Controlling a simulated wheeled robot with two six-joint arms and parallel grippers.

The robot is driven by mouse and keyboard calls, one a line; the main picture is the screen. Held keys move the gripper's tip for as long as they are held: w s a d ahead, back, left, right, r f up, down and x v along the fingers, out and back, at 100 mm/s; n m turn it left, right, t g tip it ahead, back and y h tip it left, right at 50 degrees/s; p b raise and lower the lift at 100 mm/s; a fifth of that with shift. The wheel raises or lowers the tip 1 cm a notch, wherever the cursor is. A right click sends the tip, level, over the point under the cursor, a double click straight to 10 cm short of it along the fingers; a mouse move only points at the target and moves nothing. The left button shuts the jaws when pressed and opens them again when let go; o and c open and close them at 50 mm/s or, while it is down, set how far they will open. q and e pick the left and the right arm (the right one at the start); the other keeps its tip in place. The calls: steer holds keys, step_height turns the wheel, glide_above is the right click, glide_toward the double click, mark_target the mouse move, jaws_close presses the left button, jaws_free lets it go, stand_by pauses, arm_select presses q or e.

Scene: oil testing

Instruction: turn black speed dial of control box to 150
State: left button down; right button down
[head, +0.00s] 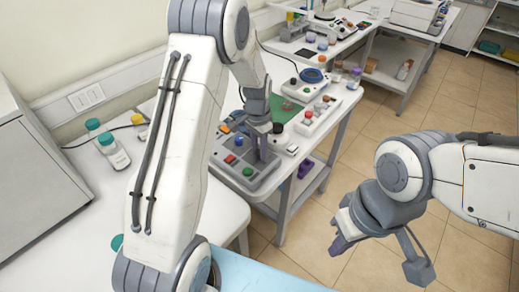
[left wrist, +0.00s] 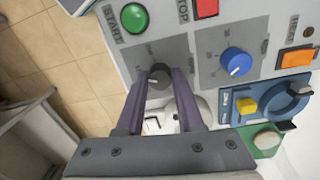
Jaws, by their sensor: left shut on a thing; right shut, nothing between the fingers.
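The grey control box (head: 262,183) stands on the white bench in the head view, and its panel (left wrist: 205,62) fills much of the left wrist view. The black speed dial (left wrist: 159,75) sits between the fingertips of my left gripper (left wrist: 160,80), which is shut on it. Its scale is too small to read. In the head view my left gripper (head: 266,148) reaches down onto the box, and its fingers hide the dial. My right gripper (head: 338,245) is shut and empty, in the air over the floor, away from the box.
On the panel near the dial are a green START button (left wrist: 134,18), a red STOP button (left wrist: 206,8), a blue knob (left wrist: 235,61) and an orange button (left wrist: 296,58). Several bottles (head: 113,150) stand at the left. The tiled floor (head: 455,105) at right is clear.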

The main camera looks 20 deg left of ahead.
mark_target(258, 151)
stand_by(0.3)
arm_select(q)
steer(key=c, duration=0.5)
jaws_free()
steer(key=shift+c, duration=0.2)
step_height(258, 151, up, 11)
steer(key=b, duration=0.2)
steer(key=shift+a+f, duration=0.15)
steer(key=shift+f, duration=0.05)
steer(key=shift+w, duration=0.1)
